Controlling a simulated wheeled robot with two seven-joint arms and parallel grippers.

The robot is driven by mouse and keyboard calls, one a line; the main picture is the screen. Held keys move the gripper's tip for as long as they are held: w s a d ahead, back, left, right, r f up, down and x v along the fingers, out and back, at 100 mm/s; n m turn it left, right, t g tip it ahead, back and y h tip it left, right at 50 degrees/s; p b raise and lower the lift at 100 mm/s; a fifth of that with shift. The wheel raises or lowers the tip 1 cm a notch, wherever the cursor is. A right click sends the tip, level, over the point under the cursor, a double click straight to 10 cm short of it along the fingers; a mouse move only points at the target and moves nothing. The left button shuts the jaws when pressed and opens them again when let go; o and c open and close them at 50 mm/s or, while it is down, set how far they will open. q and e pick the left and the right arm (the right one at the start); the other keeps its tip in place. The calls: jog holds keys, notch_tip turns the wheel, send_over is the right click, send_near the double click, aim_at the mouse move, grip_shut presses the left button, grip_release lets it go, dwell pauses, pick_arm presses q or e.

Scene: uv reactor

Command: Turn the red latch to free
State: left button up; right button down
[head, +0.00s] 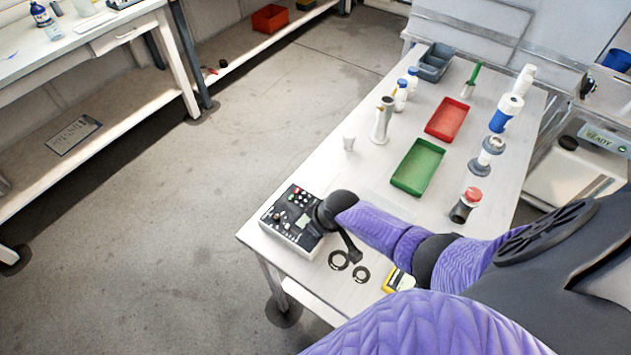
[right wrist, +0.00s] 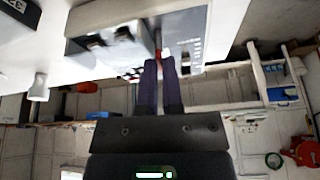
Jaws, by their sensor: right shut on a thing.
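A control box (head: 291,219) with a dark panel, coloured buttons and a small display stands at the near left corner of the table. My right gripper (head: 319,215) is at the box's right side, partly hidden by my own wrist. In the right wrist view, the two dark fingers (right wrist: 160,64) point at the box face (right wrist: 187,45) and are close together. They are shut on a narrow red part, the red latch (right wrist: 158,46), of which only a sliver shows. The latch's exact angle cannot be told. My left gripper is not in view.
Two dark rings (head: 339,260) and a yellow meter (head: 398,281) lie near my forearm. A green tray (head: 418,167), a red tray (head: 447,120), bottles and a red-capped fitting (head: 466,204) stand farther back. The floor left of the table is clear.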

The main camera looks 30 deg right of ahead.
jog(key=shift+n, duration=0.6)
jog(key=shift+y+b, duration=0.3)
jog(key=c, duration=0.8)
grip_release()
